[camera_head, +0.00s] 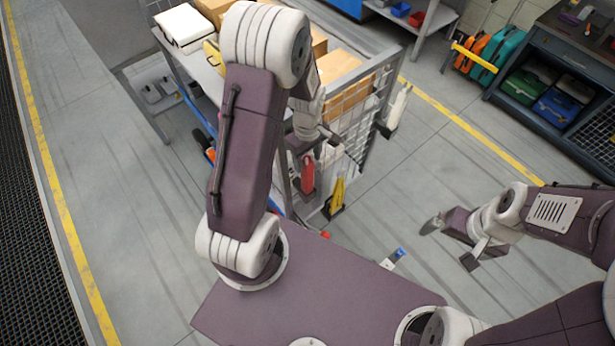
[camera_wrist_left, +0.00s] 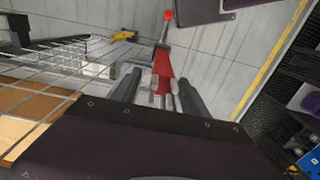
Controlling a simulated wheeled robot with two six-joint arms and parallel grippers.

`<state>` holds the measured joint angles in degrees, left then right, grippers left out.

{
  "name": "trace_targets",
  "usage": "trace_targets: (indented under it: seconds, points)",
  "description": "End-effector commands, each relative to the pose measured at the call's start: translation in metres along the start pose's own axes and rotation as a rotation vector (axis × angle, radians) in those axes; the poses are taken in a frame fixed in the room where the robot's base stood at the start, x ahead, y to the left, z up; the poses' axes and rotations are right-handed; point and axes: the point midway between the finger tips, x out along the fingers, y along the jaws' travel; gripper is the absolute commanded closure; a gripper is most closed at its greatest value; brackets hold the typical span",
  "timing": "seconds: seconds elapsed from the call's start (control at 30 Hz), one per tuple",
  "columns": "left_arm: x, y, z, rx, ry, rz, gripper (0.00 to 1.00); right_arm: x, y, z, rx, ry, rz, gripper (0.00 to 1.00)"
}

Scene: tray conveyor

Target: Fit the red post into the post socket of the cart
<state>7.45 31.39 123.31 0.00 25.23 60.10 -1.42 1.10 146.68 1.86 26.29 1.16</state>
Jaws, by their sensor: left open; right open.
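The red post (camera_head: 307,176) stands at the near corner of the wire-sided cart (camera_head: 352,127), just below my left gripper (camera_head: 316,150) in the head view. In the left wrist view the red post (camera_wrist_left: 163,68) shows between the two spread fingers of my left gripper (camera_wrist_left: 159,86), which is open. I cannot tell whether the fingers touch it. A red tip (camera_wrist_left: 168,15) shows beyond it on a pale rod. The post socket cannot be made out. My right gripper (camera_head: 452,243) is open and empty over the floor, right of the cart.
A yellow piece (camera_head: 338,192) with a dark foot is right of the red post, and a white one (camera_head: 398,106) is farther back. Cardboard boxes (camera_head: 345,82) sit on the cart. A dark shelf (camera_head: 555,70) stands at the right.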

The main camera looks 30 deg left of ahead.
Motion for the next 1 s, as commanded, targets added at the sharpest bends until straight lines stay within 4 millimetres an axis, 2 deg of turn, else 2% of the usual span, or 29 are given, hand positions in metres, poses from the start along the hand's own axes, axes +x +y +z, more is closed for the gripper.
trace_targets:
  seconds: [0.07, 0.2, 0.43, 0.47, 0.63, 0.67, 1.0]
  points:
    - [0.011, -0.004, 0.003, 0.001, -0.005, -0.009, 0.47, -0.012, 0.000, -0.001, 0.000, 0.000, 0.000, 0.00]
    - [0.032, -0.003, 0.003, 0.001, -0.002, -0.004, 0.47, -0.014, 0.000, -0.002, 0.000, 0.000, 0.000, 0.00]
    - [0.037, -0.002, 0.002, 0.001, 0.000, 0.000, 0.47, -0.013, 0.000, -0.001, 0.000, 0.000, 0.000, 0.00]
    - [0.037, -0.002, 0.002, 0.001, 0.000, 0.000, 0.50, -0.013, 0.000, -0.001, 0.000, 0.000, 0.000, 0.00]
    - [0.036, -0.002, 0.002, 0.001, 0.000, -0.001, 0.97, -0.013, 0.000, -0.001, 0.000, 0.000, 0.000, 0.00]
    - [0.036, -0.002, 0.002, 0.001, 0.000, -0.001, 1.00, -0.013, 0.000, -0.001, 0.000, 0.000, 0.000, 0.00]
    - [0.036, -0.002, 0.002, 0.001, 0.000, 0.000, 1.00, -0.013, 0.000, -0.001, 0.000, 0.000, 0.000, 0.00]
